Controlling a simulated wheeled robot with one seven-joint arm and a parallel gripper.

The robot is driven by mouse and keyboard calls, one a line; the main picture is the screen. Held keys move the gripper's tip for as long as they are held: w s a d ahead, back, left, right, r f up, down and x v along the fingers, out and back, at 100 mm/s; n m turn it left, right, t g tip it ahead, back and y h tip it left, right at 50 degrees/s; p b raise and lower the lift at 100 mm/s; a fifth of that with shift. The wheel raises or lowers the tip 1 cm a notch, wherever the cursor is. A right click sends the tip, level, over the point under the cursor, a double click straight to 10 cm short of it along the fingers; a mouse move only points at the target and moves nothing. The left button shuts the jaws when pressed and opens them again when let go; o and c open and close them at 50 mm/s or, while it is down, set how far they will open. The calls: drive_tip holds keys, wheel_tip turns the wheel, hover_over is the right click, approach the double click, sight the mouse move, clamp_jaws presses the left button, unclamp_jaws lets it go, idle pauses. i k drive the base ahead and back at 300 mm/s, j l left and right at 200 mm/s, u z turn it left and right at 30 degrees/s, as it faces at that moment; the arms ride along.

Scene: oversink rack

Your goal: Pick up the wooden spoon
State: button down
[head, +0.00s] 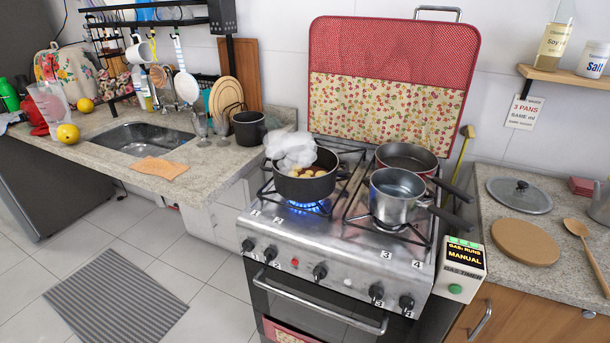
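The wooden spoon (577,228) lies on the speckled counter to the right of the stove. Its bowl end points toward the back, and its handle runs forward to the right edge of the picture, where its end is hard to make out. It lies just right of a round wooden board (525,243), apart from it. My gripper does not show in the head view.
A metal lid (519,194) lies behind the board. A metallic object (600,203) is cut off at the right edge, close to the spoon. On the stove, a steaming black pot (305,186) sits over a blue flame; pan handles (452,218) reach toward the right counter.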

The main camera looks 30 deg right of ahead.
sight(577, 227)
drive_tip(key=z, duration=1.7)
